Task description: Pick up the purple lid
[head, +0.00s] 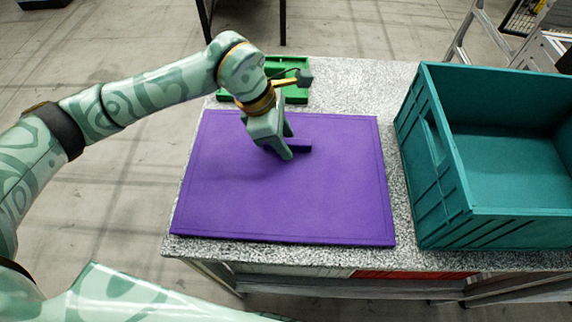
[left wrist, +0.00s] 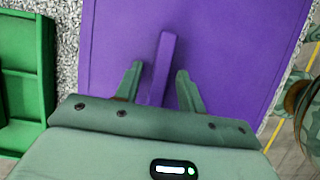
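The purple lid (head: 280,200) lies flat on the speckled table, and it also fills much of the left wrist view (left wrist: 225,40). A raised purple bar handle (head: 298,146) stands on it toward its far side; it also shows in the left wrist view (left wrist: 164,65). My left gripper (head: 287,150) is over the lid at the handle. In the left wrist view its two fingers (left wrist: 160,75) are apart, one on each side of the handle, with gaps visible. My right gripper is not in view.
A large teal crate (head: 440,190) stands on the table right of the lid. A green tray (head: 295,93) is behind the lid and shows at the left in the wrist view (left wrist: 28,75). A ladder (head: 535,48) stands beyond the crate. Speckled tabletop (head: 350,85) is bare behind the lid.

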